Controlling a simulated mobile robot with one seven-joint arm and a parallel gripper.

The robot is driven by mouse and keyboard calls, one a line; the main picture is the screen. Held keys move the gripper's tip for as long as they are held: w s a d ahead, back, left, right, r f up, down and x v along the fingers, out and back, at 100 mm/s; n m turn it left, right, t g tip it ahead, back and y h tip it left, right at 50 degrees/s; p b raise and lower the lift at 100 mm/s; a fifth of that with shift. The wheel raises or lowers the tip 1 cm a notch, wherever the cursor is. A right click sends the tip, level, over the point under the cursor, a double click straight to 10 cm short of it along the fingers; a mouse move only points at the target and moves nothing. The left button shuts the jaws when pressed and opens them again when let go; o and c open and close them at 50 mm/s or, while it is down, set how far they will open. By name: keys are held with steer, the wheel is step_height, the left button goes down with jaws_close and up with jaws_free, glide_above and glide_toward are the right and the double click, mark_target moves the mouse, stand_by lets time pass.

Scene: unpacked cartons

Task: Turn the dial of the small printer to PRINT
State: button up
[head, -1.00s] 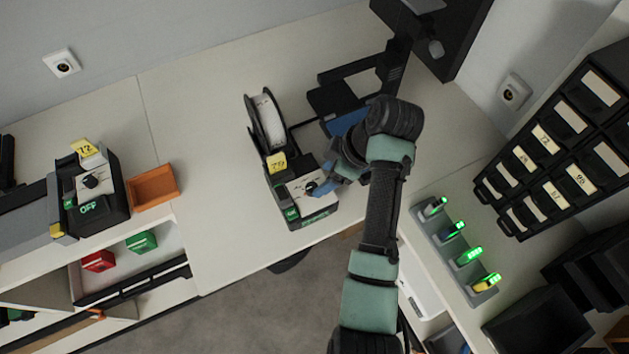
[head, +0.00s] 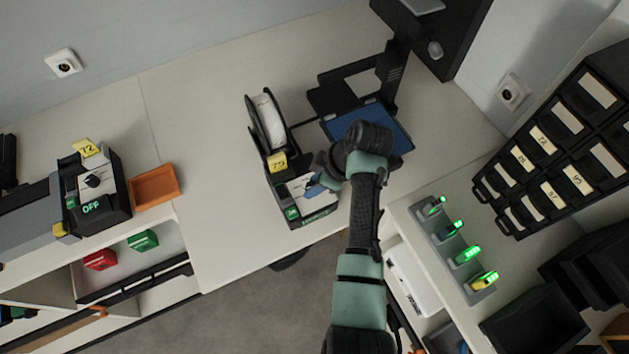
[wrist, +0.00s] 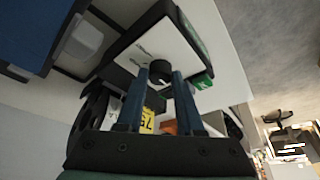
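The small printer with the yellow 75 tag (head: 303,214) stands on the bench in the middle of the head view. It has a white top plate, a roll behind and a green-lit front display, too small to read. Its black dial (wrist: 160,72) shows in the wrist view, with small unreadable lettering on the plate beside it. My gripper (head: 314,187) is over the top plate and hides the dial in the head view. In the wrist view its two blue fingers (wrist: 161,78) flank the dial closely and appear shut on it. The dial's pointer direction cannot be made out.
A second printer with tag 72 (head: 117,205) reads OFF at left, beside an orange tray (head: 154,187). A blue-topped platform (head: 372,128) stands right behind my gripper. A rack with green-lit devices (head: 456,250) is at right.

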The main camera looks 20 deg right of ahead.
jaws_close()
